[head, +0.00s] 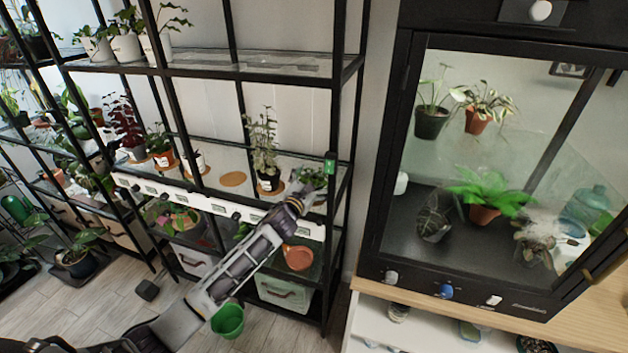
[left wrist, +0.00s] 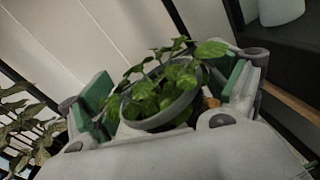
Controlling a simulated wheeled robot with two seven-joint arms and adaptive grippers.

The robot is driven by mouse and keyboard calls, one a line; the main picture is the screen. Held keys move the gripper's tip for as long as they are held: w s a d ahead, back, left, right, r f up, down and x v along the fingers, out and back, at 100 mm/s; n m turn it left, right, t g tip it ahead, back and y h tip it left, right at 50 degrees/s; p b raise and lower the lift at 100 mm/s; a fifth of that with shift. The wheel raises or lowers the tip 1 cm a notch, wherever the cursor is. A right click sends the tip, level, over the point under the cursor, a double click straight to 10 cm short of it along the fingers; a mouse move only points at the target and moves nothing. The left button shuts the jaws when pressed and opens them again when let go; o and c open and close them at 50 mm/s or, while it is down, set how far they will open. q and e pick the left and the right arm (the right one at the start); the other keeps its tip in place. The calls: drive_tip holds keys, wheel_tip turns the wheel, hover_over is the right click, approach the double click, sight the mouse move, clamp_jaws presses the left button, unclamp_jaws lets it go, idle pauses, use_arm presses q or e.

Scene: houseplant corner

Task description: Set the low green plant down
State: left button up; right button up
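The low green plant (head: 312,177), small-leaved, is at the right end of the middle shelf in the head view, partly hidden by my left gripper (head: 315,180). In the left wrist view the plant (left wrist: 165,88) sits in a round grey-rimmed pot (left wrist: 158,118) between the two green-padded fingers of my left gripper (left wrist: 168,95). The fingers are spread wide. A gap shows between the pot and the right-hand finger; the left-hand pad is close to the pot. The pot's underside is hidden, so its contact with the shelf cannot be seen. My right gripper is not in view.
A bare cork coaster (head: 232,179) lies on the shelf to the left. A tall variegated plant (head: 264,150) stands between it and the gripper. A black shelf post (head: 335,215) is close on the right. An orange pot (head: 297,257) is below. A glass-fronted cabinet (head: 395,150) stands further right.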

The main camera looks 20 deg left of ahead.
use_arm(q)
drive_tip(key=shift+s+a, duration=0.15)
drive_tip(key=shift+s, duration=0.75)
drive_tip(key=shift+s+a, duration=0.15)
drive_tip(key=shift+s, duration=1.05)
drive_tip(key=s+a, duration=0.1)
drive_tip(key=s, duration=0.6)
drive_tip(key=shift+s, duration=0.4)
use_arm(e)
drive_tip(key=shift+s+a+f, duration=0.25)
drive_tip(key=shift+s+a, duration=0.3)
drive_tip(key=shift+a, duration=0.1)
use_arm(q)
drive_tip(key=shift+a+r, duration=0.1)
